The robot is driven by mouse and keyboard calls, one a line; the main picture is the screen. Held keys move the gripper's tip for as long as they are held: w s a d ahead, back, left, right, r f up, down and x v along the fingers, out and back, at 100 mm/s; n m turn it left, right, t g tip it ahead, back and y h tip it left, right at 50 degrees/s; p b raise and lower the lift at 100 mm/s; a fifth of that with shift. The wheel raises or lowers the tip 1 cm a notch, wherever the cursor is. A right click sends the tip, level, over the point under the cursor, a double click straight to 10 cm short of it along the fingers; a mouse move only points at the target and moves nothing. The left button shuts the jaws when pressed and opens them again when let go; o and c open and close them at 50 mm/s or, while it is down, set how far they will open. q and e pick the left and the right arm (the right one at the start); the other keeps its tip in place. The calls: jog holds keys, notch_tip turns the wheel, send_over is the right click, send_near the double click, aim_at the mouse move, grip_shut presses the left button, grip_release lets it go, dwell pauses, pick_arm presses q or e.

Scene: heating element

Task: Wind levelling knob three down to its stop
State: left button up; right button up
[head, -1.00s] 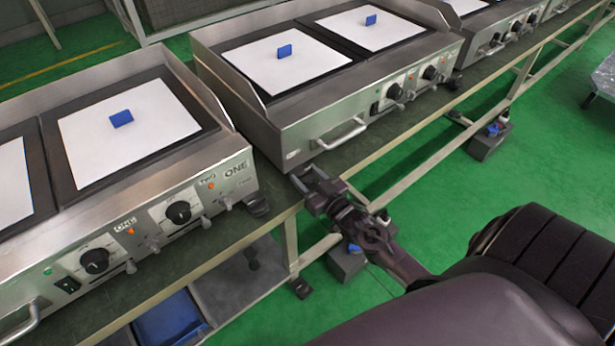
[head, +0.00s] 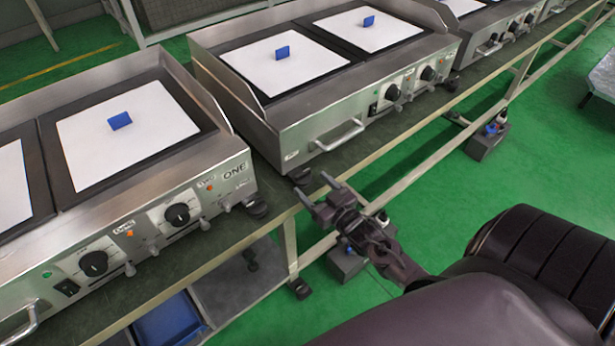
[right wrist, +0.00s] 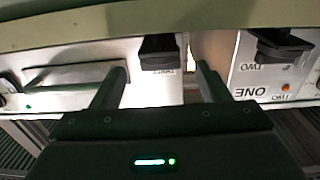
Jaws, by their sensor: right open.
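The levelling knob (head: 300,176) that I take for number three is black and sits under the near left corner of the second griddle (head: 290,155). My right gripper (head: 314,188) is open and empty, just off the bench edge in front of this knob. In the right wrist view the knob lies beyond the two fingers (right wrist: 160,78), between them in the picture and apart from them. My left gripper is out of view.
Another black levelling knob (head: 254,206), labelled TWO in the right wrist view (right wrist: 280,45), stands under the right corner of griddle ONE (head: 215,195). The bench edge (head: 390,150) runs close by the gripper. The green floor (head: 440,210) to the right is mostly open.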

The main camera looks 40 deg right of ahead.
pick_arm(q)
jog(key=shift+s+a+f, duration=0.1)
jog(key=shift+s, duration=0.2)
pick_arm(e)
jog(key=s, duration=0.4)
jog(key=shift+d, duration=0.1)
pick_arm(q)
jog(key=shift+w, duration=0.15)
